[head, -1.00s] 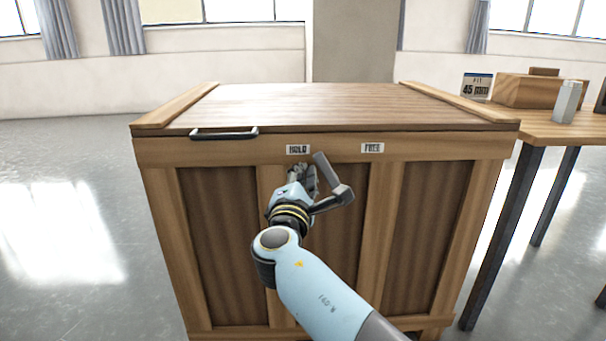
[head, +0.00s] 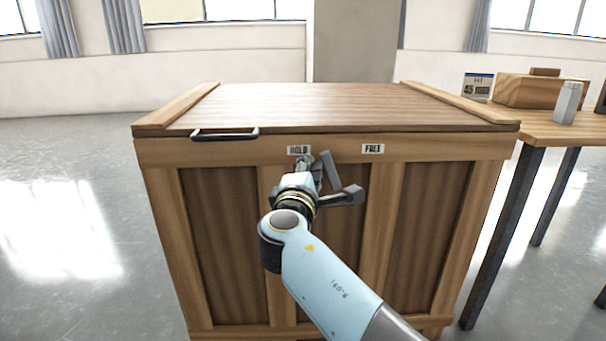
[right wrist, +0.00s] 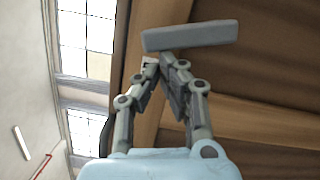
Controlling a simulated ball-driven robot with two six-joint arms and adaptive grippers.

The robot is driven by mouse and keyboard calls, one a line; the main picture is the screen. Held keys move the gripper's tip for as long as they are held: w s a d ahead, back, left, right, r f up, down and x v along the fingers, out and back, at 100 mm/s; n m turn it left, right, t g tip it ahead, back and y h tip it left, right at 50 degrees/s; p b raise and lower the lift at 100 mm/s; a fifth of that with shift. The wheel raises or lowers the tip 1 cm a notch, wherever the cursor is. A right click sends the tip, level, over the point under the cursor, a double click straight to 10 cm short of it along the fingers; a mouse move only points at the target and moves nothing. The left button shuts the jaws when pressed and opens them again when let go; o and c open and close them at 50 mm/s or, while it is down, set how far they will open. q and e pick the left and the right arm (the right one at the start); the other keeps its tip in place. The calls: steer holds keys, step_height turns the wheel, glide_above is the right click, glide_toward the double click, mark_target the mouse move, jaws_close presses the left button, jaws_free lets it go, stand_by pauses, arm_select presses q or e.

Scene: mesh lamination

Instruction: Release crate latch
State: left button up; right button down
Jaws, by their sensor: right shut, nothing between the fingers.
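The wooden crate (head: 215,150) stands in front of me with its lid down. Its front edge carries a HOLD label (head: 299,150) and a FREE label (head: 373,149). A grey latch lever (head: 329,170) leans between them, its upper end nearer HOLD; my arm partly hides its lower part. My right gripper (head: 304,165) is shut and empty, just left of the lever and below HOLD. In the right wrist view the closed fingertips (right wrist: 160,62) are right by the grey lever bar (right wrist: 190,36); I cannot tell for sure whether they touch. My left gripper is out of view.
A black handle (head: 225,134) sticks out at the lid's front left. A wooden table (head: 560,131) at the right bears a wooden box (head: 515,88), a sign (head: 477,86) and a pale bottle (head: 567,103). The floor left of the crate is clear.

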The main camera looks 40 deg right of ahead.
mark_target(322, 155)
steer(key=d+r+m, duration=0.1)
steer(key=m, duration=0.1)
steer(key=s+d+r+m+p, duration=0.1)
steer(key=m, duration=0.1)
steer(key=shift+s+g+y, duration=0.1)
steer(key=shift+g+y, duration=0.3)
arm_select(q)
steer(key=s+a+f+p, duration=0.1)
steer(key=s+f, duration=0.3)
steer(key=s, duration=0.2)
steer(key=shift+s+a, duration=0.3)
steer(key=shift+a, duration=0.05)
arm_select(e)
steer(key=shift+s+d+r+m+y, duration=0.15)
steer(key=shift+s+d+m, duration=0.25)
steer(key=shift+m, duration=0.4)
steer(key=shift+s+d+r+m+y, duration=0.1)
steer(key=shift+s+d+m+y, duration=0.1)
steer(key=shift+d+m, duration=0.45)
steer(key=shift+s+d+r+m+y, duration=0.15)
steer(key=shift+s+d+m, duration=0.15)
steer(key=shift+m, duration=0.65)
steer(key=shift+f, duration=0.1)
arm_select(q)
steer(key=shift+p, duration=0.3)
arm_select(e)
steer(key=shift+w, duration=0.1)
